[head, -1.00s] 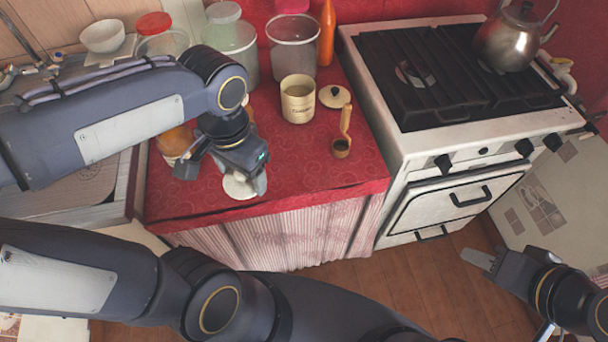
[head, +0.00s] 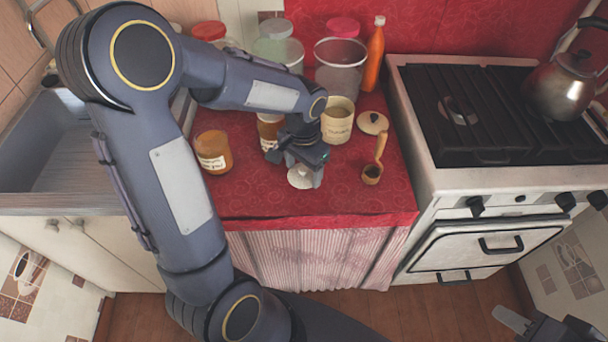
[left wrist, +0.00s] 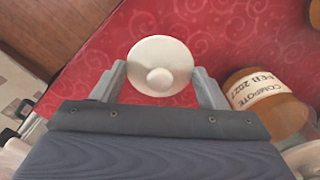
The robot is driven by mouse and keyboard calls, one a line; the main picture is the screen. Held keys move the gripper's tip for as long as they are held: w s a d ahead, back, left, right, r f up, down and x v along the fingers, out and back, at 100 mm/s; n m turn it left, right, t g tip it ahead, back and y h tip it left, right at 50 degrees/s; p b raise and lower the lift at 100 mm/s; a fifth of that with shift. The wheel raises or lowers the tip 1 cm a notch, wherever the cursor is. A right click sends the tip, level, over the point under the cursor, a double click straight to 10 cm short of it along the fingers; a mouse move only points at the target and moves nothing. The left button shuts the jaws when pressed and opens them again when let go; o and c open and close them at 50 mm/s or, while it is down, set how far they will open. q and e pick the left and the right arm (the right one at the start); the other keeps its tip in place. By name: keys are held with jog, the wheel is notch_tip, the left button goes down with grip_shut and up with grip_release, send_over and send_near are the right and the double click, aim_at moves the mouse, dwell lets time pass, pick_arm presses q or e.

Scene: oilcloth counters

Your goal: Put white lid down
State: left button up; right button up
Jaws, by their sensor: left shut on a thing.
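The white lid (head: 300,178) is round with a small knob. In the left wrist view the lid (left wrist: 176,52) lies knob towards the camera between my two fingertips, which meet its rim on both sides. My left gripper (head: 304,172) is shut on it over the front middle of the red counter (head: 255,205). I cannot tell whether the lid touches the cloth. My right gripper (head: 512,322) is at the bottom right edge, over the floor; only part of it shows and its opening is unclear.
An orange jar (head: 213,152) stands left of my left gripper; another labelled jar (head: 268,128) is partly hidden behind it. A beige canister (head: 337,122), a cream lid (head: 374,123) and a wooden scoop (head: 372,172) stand to the right. The stove (head: 425,182) adjoins the counter.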

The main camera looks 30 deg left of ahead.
aim_at(304, 176)
pick_arm(q)
jog(key=shift+w+f, duration=0.15)
jog(key=shift+f, duration=0.15)
jog(key=shift+w+a+f, duration=0.1)
jog(key=shift+f, duration=1.45)
jog(key=shift+f+b, duration=0.15)
jog(key=shift+b, duration=0.2)
jog(key=o, duration=0.9)
jog(key=shift+o, duration=0.2)
